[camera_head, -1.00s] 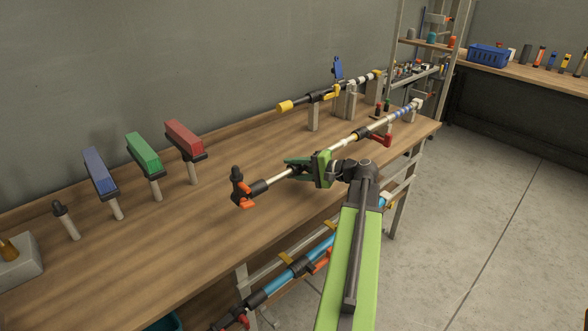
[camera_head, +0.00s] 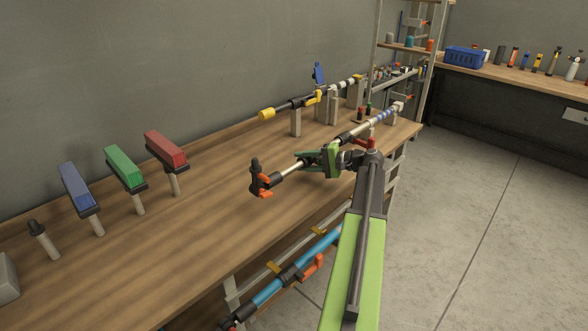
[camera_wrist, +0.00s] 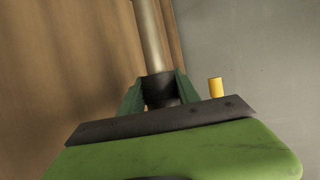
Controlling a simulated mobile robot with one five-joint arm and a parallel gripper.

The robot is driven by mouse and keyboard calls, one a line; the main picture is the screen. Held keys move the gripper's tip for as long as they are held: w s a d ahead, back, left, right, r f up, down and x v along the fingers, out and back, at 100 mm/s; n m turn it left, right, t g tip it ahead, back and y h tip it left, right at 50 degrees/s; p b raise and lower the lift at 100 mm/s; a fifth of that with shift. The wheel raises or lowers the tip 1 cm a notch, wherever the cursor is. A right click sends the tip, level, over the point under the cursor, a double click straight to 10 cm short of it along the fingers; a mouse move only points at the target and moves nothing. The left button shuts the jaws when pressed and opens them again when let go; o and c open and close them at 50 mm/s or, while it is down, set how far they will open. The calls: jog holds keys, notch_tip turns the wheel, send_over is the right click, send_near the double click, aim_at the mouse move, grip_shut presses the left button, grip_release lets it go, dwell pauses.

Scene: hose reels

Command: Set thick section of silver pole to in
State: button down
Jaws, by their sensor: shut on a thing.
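The silver pole (camera_head: 290,170) lies lengthwise above the workbench. Its near end has a dark fitting with orange-red parts (camera_head: 262,180); its far part has blue bands (camera_head: 384,115). My green gripper (camera_head: 312,160) is shut on the pole between the near end and a red lever (camera_head: 370,143). In the wrist view the fingers (camera_wrist: 160,90) close around a dark portion, and the bare silver tube (camera_wrist: 152,35) runs on beyond them. My gripper and arm hide part of the pole, so the exact joint between its sections is hard to see.
A second pole with a yellow end (camera_head: 266,114) rests on posts behind. Blue (camera_head: 78,187), green (camera_head: 125,166) and red (camera_head: 165,150) blocks stand on posts at left. A blue pole (camera_head: 270,290) hangs below the bench edge. The front bench top is clear.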

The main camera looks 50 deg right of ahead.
jog(key=shift+d, duration=1.35)
jog(key=c, duration=0.9)
grip_release()
jog(key=shift+s, duration=0.1)
jog(key=p+v, duration=0.4)
jog(key=v, duration=1.3)
jog(key=shift+s+d, duration=0.1)
